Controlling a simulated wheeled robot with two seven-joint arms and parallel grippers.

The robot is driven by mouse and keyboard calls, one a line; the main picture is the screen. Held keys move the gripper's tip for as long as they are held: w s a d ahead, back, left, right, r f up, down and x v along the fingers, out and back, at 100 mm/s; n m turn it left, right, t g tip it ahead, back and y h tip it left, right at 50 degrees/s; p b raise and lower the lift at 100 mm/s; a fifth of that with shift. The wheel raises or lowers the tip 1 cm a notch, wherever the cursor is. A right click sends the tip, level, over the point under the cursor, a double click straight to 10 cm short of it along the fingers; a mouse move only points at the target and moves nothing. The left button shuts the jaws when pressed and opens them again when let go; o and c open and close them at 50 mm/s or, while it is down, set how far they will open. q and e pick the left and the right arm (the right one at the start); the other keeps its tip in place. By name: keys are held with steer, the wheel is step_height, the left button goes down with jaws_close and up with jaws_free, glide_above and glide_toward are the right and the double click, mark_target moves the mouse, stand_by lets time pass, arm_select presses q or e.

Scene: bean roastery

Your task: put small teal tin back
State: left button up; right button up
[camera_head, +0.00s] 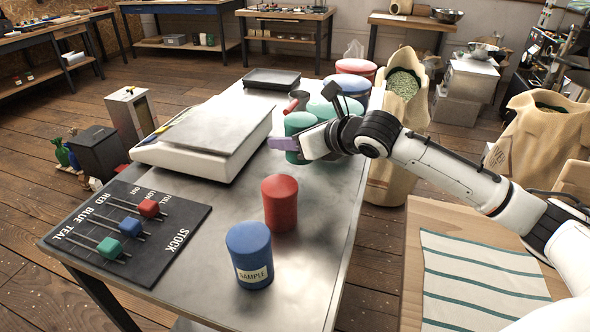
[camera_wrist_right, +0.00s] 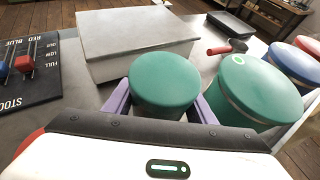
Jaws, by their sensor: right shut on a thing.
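The small teal tin (camera_head: 300,122) is at the middle of the metal table (camera_head: 325,222), right of the scale. My right gripper (camera_head: 293,146) is shut on it, with purple fingers on either side. In the right wrist view the small teal tin (camera_wrist_right: 166,78) stands upright between the fingertips (camera_wrist_right: 162,106). I cannot tell whether its base touches the table. A larger teal tin (camera_wrist_right: 252,88) stands close to its right there; in the head view the arm partly hides this larger tin (camera_head: 328,106). My left gripper is not in view.
A small red tin (camera_head: 280,204) and a small blue tin (camera_head: 249,256) labelled SAMPLE stand nearer. A scale (camera_head: 205,140), a scoop (camera_head: 297,101) and a black tray (camera_head: 272,79) are around. A STOCK slider board (camera_head: 128,229) lies left. Larger blue (camera_head: 347,86) and red (camera_head: 356,67) tins stand behind.

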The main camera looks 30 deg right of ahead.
mark_target(292, 175)
step_height(292, 175, down, 7)
steer(key=shift+w+r+b, duration=0.1)
steer(key=shift+r+b, duration=0.1)
steer(key=shift+b, duration=0.15)
steer(key=o, duration=1.2)
steer(key=shift+f, duration=0.1)
steer(key=shift+r, duration=0.2)
steer(key=v, duration=1)
steer(key=shift+d+f, duration=0.1)
steer(key=shift+d, duration=0.1)
steer(key=shift+v, duration=1.05)
